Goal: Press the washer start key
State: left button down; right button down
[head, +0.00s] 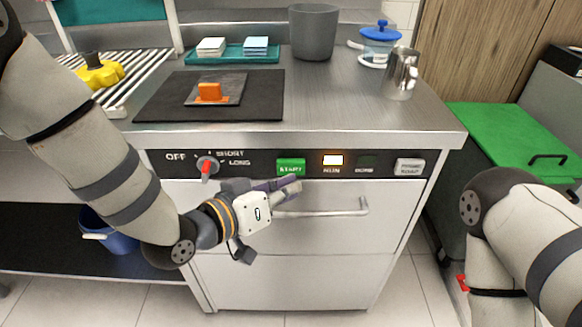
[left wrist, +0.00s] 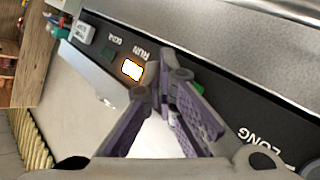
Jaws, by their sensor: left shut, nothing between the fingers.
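The washer's front panel (head: 255,160) carries a green START key (head: 291,167). In the left wrist view a bit of the green START key (left wrist: 198,88) shows behind a finger; the rest is hidden. The RUN lamp (head: 333,160) is lit bright yellow-white, and it glows in the left wrist view (left wrist: 132,70) too. The lamp to its right (head: 367,162) is dark. My left gripper (head: 297,184) is shut and empty, its tips just below the START key in the head view. I cannot tell whether they touch the panel. My right gripper is not in view.
A red-tipped knob (head: 207,166) sits left of the key, a pale key (head: 410,166) at the right. A bar handle (head: 335,211) crosses the washer door below. On top stand a grey bin (head: 313,32), a metal jug (head: 401,74) and a dark mat (head: 155,103).

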pick_arm(q)
jog(key=s+p, duration=0.1)
jog(key=s, duration=0.4)
jog(key=shift+p, duration=0.3)
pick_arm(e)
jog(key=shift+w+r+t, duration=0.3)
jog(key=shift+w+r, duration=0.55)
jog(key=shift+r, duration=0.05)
pick_arm(q)
jog(key=s+a+f+n+g+y, duration=0.1)
jog(key=s+a+f+g+y, duration=0.2)
jog(key=s+a+f, duration=0.4)
jog(key=s+a+f+n+g+y, duration=0.1)
jog(key=s+a+f+g+y, duration=0.25)
jog(key=s+f, duration=0.6)
jog(key=s+a+f+g+y, duration=0.1)
jog(key=s+a+g, duration=0.2)
jog(key=s, duration=0.7)
jog(key=s+a+f+n+g+y+p, duration=0.1)
jog(key=s+a+f+g+y, duration=0.1)
jog(key=s+a, duration=0.6)
jog(key=shift+s+a+n+g, duration=0.15)
jog(key=shift+s+n+g, duration=0.15)
jog(key=shift+s+g, duration=0.75)
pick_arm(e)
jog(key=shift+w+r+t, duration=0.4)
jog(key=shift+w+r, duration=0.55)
